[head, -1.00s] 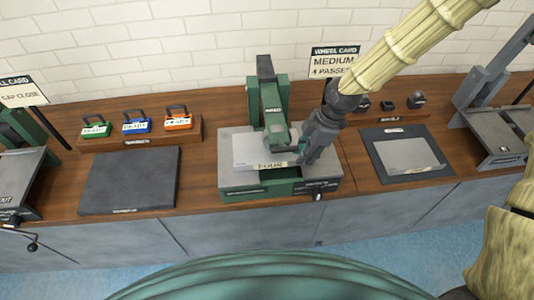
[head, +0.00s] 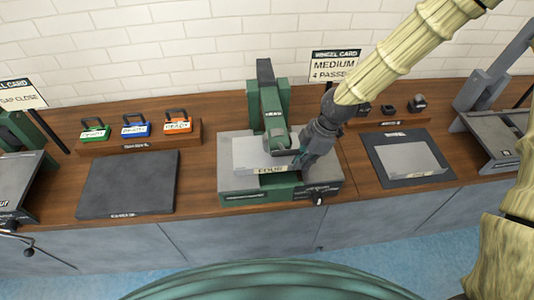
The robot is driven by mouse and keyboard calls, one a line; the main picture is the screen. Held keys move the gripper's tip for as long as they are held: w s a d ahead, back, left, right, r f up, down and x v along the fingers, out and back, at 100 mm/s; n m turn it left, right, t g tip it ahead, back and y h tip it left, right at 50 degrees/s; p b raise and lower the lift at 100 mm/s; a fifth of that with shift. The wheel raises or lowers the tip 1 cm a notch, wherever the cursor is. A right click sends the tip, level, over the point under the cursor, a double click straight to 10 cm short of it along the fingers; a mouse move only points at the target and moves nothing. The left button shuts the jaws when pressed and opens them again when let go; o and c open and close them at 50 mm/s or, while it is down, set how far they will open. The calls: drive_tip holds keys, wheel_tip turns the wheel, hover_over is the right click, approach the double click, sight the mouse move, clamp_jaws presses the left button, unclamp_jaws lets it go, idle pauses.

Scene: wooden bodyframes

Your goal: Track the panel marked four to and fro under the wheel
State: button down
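The panel marked FOUR (head: 256,156) is a light grey sheet lying on the bed of the green wheel machine (head: 273,103) in the middle of the counter. The wheel's upper arm comes down over the panel. My gripper (head: 300,160) is at the panel's right front edge, beside the FOUR label, with its fingers at that edge. The fingertips are small and partly hidden, but they seem closed on the edge. A card (head: 335,67) behind the machine reads MEDIUM, 4 PASSES.
A dark mat (head: 128,184) lies empty at left, below a wooden rack with green, blue and orange tags (head: 178,122). Another grey panel (head: 407,158) lies on a dark mat at right. Other machines stand at both ends, with small wheels on a rack at the back right.

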sight(319, 168)
drive_tip(key=shift+d, duration=0.15)
drive_tip(key=shift+w+d+p, duration=0.1)
drive_tip(key=shift+d+p, duration=1.4)
drive_tip(key=shift+d, duration=1.7)
drive_tip(key=shift+a+b, duration=0.3)
drive_tip(key=shift+a, duration=3.1)
drive_tip(key=shift+d, duration=0.1)
